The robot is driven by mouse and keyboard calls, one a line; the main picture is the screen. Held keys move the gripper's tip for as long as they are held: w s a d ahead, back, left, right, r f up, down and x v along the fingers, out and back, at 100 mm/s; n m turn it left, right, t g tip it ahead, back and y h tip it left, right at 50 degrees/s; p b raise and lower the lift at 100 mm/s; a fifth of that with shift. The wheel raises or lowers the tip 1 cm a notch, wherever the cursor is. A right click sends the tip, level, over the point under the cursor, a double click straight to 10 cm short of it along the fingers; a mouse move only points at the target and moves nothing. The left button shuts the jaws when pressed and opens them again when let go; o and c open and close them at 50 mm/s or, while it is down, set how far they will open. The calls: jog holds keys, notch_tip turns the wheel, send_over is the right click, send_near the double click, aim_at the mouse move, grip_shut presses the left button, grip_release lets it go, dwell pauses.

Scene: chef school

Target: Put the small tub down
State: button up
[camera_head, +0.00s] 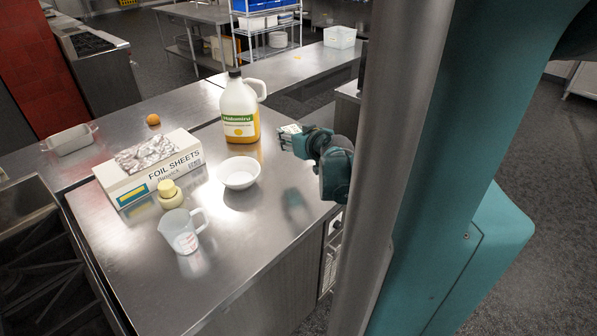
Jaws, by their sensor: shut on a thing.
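My gripper (296,143) is at the right of the steel counter, in the middle of the head view. It is shut on a small tub (291,129), of which a pale, whitish top shows between the fingers. The rest of the tub is hidden by the gripper. The gripper and tub appear to be held above the counter top (262,230), with a dark reflection of the gripper on the steel below.
The front right counter is clear.

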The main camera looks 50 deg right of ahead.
jog(key=shift+h, duration=0.3)
jog(key=shift+s+d+f, duration=0.25)
jog(key=shift+s+d, duration=0.4)
jog(key=shift+s, duration=0.1)
jog(key=shift+s+d+f, duration=0.2)
jog(key=shift+s+d, duration=0.45)
jog(key=shift+s, duration=0.1)
jog(key=shift+f, duration=0.1)
jog(key=shift+f+b, duration=1.1)
jog(key=shift+f, duration=1.75)
jog(key=shift+f+b, duration=0.75)
jog(key=shift+f, duration=1.3)
jog(key=shift+f, duration=0.15)
jog(key=o, duration=1)
jog(key=shift+r, duration=0.2)
